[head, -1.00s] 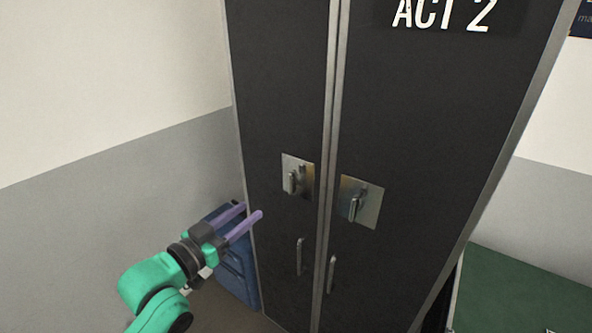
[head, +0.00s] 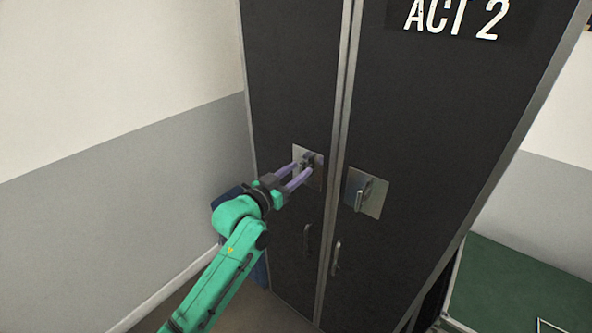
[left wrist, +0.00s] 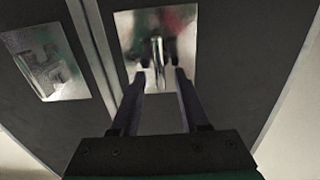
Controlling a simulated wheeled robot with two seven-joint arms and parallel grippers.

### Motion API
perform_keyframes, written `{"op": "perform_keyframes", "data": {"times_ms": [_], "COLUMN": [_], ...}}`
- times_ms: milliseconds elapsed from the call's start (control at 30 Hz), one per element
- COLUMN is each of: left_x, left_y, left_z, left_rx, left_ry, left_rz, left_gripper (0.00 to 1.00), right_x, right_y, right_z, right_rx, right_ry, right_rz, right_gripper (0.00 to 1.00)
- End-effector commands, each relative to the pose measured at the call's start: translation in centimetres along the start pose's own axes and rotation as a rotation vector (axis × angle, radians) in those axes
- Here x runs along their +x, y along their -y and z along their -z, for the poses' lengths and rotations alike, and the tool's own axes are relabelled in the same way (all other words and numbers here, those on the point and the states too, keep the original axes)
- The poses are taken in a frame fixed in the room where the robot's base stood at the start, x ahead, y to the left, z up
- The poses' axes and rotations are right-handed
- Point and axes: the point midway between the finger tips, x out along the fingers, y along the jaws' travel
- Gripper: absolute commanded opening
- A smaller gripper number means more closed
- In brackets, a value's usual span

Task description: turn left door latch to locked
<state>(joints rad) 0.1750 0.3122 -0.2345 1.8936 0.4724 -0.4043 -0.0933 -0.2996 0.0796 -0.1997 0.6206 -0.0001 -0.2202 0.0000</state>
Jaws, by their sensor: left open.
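The left door latch is a metal lever on a shiny plate (head: 299,152) on the dark left door (head: 290,80). My left gripper (head: 301,167) is open in front of this plate, its two purple fingers pointing at the latch. In the left wrist view the latch lever (left wrist: 158,62) shows between and just beyond the two fingertips (left wrist: 158,76). I cannot tell whether the fingers touch it. The right door latch (head: 363,195) sits on its own plate on the right door. My right gripper is not in view.
Two vertical door handles, the left one (head: 307,238) and the right one (head: 336,258), are below the latches. A blue object (head: 260,270) stands partly hidden behind my left arm. A green-topped surface (head: 520,290) is at the lower right.

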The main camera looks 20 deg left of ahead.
Motion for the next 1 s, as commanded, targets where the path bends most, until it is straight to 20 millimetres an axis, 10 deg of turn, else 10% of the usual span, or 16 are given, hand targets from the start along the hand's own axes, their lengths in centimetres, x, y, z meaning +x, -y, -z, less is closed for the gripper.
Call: {"op": "perform_keyframes", "data": {"times_ms": [67, 200, 1000], "left_x": [-0.03, -0.05, -0.05], "left_y": [0.02, 0.03, -0.41], "left_z": [-0.01, -0.01, -0.12], "left_rx": [0.000, 0.000, 0.278], "left_ry": [0.000, 0.000, 0.000], "left_rz": [0.000, 0.001, 0.001], "left_gripper": [0.45, 0.00, 0.00], "right_x": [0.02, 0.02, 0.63], "right_y": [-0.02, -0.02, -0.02], "right_z": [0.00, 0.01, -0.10], "right_rx": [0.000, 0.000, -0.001], "right_ry": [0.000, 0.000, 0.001], "right_rz": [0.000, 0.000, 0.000], "right_gripper": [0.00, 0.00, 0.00]}}
